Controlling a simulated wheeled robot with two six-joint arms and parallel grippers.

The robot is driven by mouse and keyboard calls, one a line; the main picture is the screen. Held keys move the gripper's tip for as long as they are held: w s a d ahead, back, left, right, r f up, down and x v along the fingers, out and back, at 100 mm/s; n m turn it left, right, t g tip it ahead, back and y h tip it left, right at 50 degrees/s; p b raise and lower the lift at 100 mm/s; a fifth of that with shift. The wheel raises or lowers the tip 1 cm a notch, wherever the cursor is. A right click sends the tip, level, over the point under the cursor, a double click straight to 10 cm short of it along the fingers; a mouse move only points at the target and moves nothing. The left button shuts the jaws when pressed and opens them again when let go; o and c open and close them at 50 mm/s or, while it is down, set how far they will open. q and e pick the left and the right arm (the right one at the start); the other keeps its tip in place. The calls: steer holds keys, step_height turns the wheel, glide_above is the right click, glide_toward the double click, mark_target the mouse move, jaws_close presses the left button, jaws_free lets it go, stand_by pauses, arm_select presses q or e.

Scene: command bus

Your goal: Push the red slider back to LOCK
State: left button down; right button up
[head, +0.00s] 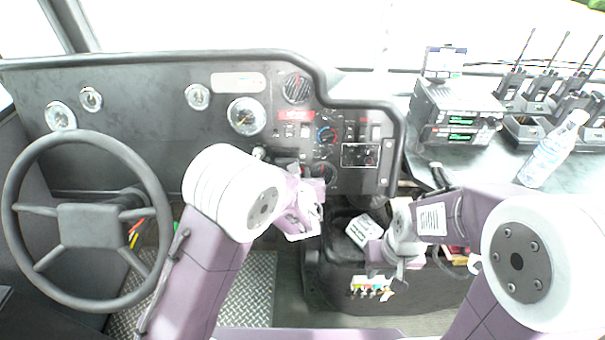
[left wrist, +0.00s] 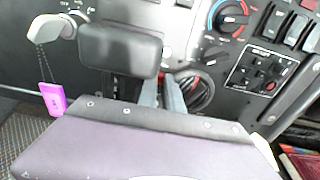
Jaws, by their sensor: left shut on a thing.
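My left gripper (head: 300,174) is at the lower middle of the dashboard, below the switch panel. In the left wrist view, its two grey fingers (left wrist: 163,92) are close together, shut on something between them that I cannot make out. A dark rounded block (left wrist: 120,50) covers part of the view just above and left of the fingers.
A dial with red and blue marks (left wrist: 230,18), a black knob (left wrist: 196,92) and a small switch panel (left wrist: 262,72) are close to the left fingers. A pink tag (left wrist: 52,98) hangs on a chain. The steering wheel (head: 48,147) stands left; radios (head: 458,112) and a bottle (head: 552,150) stand right.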

arm_select(q)
steer(key=shift+f, duration=0.1)
stand_by(0.8)
steer(key=f+b, duration=0.1)
steer(key=s+f+b, duration=0.1)
steer(key=b, duration=0.1)
steer(key=shift+f, duration=0.1)
steer(key=c, duration=1.5)
jaws_free()
steer(key=p+v, duration=0.2)
steer(key=v, duration=0.7)
